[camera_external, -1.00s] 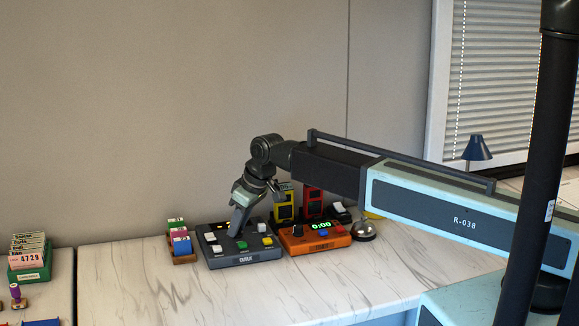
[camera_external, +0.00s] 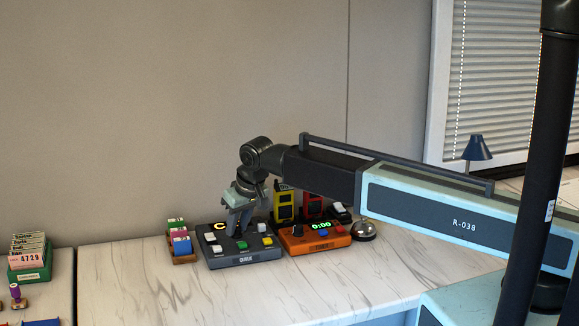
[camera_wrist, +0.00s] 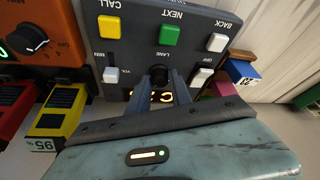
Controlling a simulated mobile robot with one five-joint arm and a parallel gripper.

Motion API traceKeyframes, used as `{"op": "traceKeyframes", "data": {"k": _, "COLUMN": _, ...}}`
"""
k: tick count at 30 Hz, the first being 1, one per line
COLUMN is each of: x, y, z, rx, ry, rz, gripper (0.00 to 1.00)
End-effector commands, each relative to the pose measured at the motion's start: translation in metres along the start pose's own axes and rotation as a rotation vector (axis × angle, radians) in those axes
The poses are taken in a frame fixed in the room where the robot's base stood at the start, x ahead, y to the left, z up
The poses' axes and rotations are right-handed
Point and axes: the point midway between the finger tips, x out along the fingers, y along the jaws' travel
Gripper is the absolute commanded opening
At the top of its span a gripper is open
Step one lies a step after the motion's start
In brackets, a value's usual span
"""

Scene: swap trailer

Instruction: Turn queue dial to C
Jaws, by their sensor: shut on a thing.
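The dark grey queue panel (camera_external: 262,256) stands on the marble counter, with white, green and yellow buttons. In the wrist view the panel (camera_wrist: 130,45) appears upside down, with CALL, NEXT and BACK labels. A dark round dial (camera_wrist: 158,73) sits by the LANE label. My gripper (camera_external: 236,234) points down onto the panel. In the wrist view its two fingers (camera_wrist: 168,80) are shut on the dial, one on each side. An amber display (camera_external: 221,226) shows what looks like a C; the fingers hide part of it.
An orange timer (camera_external: 318,243) reading 0:00 stands right of the panel, with a bell (camera_external: 364,231) beyond. Yellow (camera_external: 284,203) and red (camera_external: 313,207) holders stand behind. The front counter is clear.

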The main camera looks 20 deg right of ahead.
Motion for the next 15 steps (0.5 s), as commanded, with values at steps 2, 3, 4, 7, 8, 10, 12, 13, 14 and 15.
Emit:
{"op": "traceKeyframes", "data": {"k": 2, "x": 0.0001, "y": -0.0003, "z": 0.0, "rx": 0.0, "ry": 0.0, "rz": -0.001, "gripper": 0.0}}
{"op": "traceKeyframes", "data": {"k": 3, "x": 0.0002, "y": -0.0003, "z": 0.0, "rx": 0.0, "ry": 0.0, "rz": -0.001, "gripper": 0.0}}
{"op": "traceKeyframes", "data": {"k": 4, "x": 0.0001, "y": -0.0003, "z": 0.0, "rx": -0.001, "ry": 0.0, "rz": -0.001, "gripper": 0.0}}
{"op": "traceKeyframes", "data": {"k": 7, "x": 0.0001, "y": -0.0003, "z": 0.0, "rx": -0.001, "ry": 0.0, "rz": -0.001, "gripper": 0.39}}
{"op": "traceKeyframes", "data": {"k": 8, "x": 0.0001, "y": -0.0002, "z": 0.0, "rx": -0.001, "ry": 0.0, "rz": -0.001, "gripper": 0.46}}
{"op": "traceKeyframes", "data": {"k": 10, "x": 0.0001, "y": -0.0002, "z": 0.0, "rx": -0.001, "ry": 0.0, "rz": -0.001, "gripper": 0.46}}
{"op": "traceKeyframes", "data": {"k": 12, "x": 0.0001, "y": -0.0001, "z": 0.0001, "rx": -0.001, "ry": 0.0, "rz": -0.001, "gripper": 0.46}}
{"op": "traceKeyframes", "data": {"k": 13, "x": 0.0001, "y": -0.0001, "z": 0.0001, "rx": -0.001, "ry": 0.0, "rz": -0.001, "gripper": 0.46}}
{"op": "traceKeyframes", "data": {"k": 14, "x": 0.0001, "y": -0.0001, "z": 0.0001, "rx": -0.001, "ry": 0.0, "rz": -0.001, "gripper": 0.46}}
{"op": "traceKeyframes", "data": {"k": 15, "x": 0.0001, "y": -0.0001, "z": 0.0001, "rx": -0.001, "ry": 0.0, "rz": 0.0, "gripper": 0.46}}
